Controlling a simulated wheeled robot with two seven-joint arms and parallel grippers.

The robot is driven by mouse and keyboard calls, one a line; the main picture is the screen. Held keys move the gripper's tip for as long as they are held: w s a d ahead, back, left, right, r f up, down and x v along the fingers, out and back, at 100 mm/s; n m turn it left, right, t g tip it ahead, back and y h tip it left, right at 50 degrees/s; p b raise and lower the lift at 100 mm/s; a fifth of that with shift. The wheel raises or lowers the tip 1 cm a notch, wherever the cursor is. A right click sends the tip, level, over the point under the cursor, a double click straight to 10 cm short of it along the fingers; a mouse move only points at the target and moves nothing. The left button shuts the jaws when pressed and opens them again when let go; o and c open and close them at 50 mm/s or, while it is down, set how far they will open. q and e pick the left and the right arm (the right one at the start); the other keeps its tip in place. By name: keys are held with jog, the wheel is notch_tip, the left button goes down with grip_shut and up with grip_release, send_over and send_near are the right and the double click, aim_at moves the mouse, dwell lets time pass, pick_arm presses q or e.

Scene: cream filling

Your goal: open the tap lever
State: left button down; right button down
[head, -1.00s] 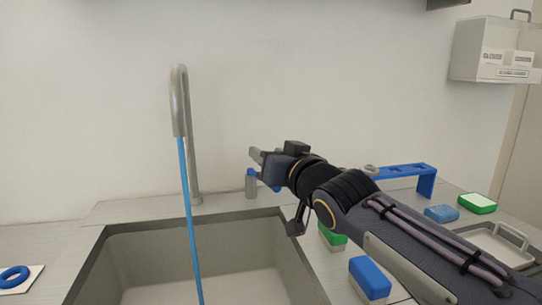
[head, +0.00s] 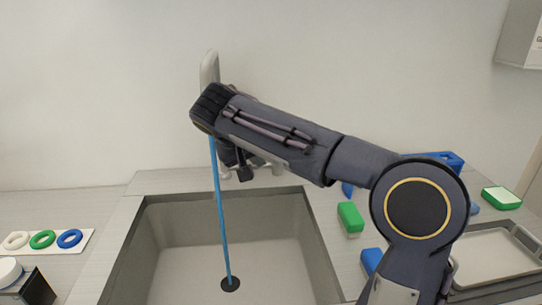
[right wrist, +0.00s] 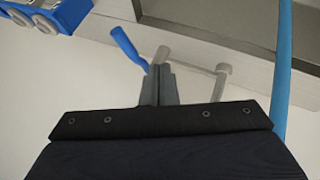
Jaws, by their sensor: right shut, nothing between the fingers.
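The tap (head: 208,68) stands behind the sink, its curved neck partly hidden by my right arm. A thin blue stream (head: 222,220) runs from under the arm to the sink drain. In the right wrist view a blue lever (right wrist: 126,44) slants away, just beyond my fingertips; contact cannot be told. Grey pipe parts (right wrist: 222,72) lie to its right. My right gripper (right wrist: 162,70) is shut and empty. In the head view it is mostly hidden behind my forearm, near the tap base. My left gripper is out of view.
The sink (head: 170,230) is empty in front. Green (head: 350,217) and blue (head: 371,260) sponges lie right of it. A blue rack (head: 447,159) and a metal tray (head: 490,255) are further right. Rings on a white board (head: 84,240) lie left.

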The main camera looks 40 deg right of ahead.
jog(key=w+d+f+b, duration=0.1)
jog(key=d+f, duration=0.5)
jog(key=d, duration=0.3)
jog(key=shift+w+d+f, duration=0.3)
jog(key=shift+w+f, duration=0.05)
jog(key=d, duration=0.1)
jog(key=s+d+n, duration=0.1)
jog(key=d, duration=0.1)
jog(key=shift+s+t, duration=0.15)
jog(key=shift+t, duration=0.15)
jog(key=shift+d, duration=0.35)
jog(key=shift+a+f, duration=0.1)
